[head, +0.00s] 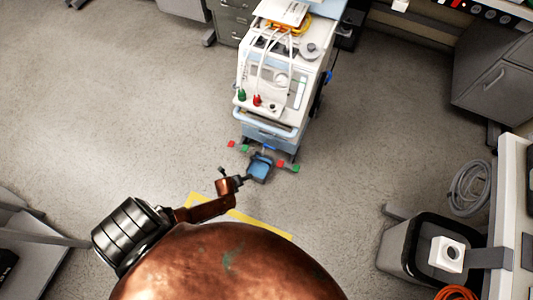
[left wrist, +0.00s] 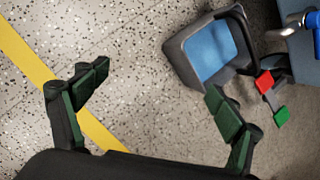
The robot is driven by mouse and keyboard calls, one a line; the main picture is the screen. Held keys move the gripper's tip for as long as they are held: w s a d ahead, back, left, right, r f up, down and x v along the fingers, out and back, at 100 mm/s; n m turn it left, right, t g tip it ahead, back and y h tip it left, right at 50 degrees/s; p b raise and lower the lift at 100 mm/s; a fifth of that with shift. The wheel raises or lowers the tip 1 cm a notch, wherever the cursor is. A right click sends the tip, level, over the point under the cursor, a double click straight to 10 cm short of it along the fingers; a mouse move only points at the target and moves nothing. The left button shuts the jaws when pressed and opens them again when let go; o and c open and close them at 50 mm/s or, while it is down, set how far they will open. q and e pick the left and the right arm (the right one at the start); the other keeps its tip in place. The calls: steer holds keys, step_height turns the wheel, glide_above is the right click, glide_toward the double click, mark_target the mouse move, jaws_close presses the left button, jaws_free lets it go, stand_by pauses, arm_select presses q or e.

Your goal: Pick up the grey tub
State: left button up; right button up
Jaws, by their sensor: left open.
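The grey tub (left wrist: 185,57) has a blue inside and dark grey walls. In the left wrist view it is at the upper right, beyond the fingertips. In the head view the tub (head: 260,168) is on the floor in front of the medical cart. My left gripper (head: 236,176) is just left of the tub in the head view. In the left wrist view the left gripper (left wrist: 155,90) has its dark green fingers wide apart, with bare floor between them. The right-hand finger overlaps the tub's lower edge in the picture; I cannot tell whether they touch. My right gripper is not in view.
The white and blue medical cart (head: 270,85) stands close behind the tub. Red and green pieces (left wrist: 273,97) sit beside the tub. A yellow floor line (left wrist: 30,55) runs at left. A dark bin (head: 395,245) stands at right.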

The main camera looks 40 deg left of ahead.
arm_select(q)
steer(key=shift+o, duration=1.4)
steer(key=w+d+f+m+t+b, duration=0.1)
steer(key=w+d+m+b, duration=0.1)
steer(key=w+m+b, duration=0.3)
steer(key=w+m, duration=0.3)
steer(key=w, duration=0.3)
steer(key=shift+w+d+f+b, duration=0.15)
steer(key=shift+w+f+b, duration=0.05)
steer(key=shift+f+b, duration=0.1)
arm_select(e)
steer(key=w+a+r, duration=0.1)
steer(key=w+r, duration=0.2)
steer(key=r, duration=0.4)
arm_select(q)
steer(key=shift+m, duration=0.3)
steer(key=b+x, duration=0.5)
steer(key=x, duration=0.1)
steer(key=shift+w, duration=0.25)
steer(key=shift+w+f+b, duration=0.4)
steer(key=shift+f+b, duration=0.1)
steer(key=shift+b, duration=0.05)
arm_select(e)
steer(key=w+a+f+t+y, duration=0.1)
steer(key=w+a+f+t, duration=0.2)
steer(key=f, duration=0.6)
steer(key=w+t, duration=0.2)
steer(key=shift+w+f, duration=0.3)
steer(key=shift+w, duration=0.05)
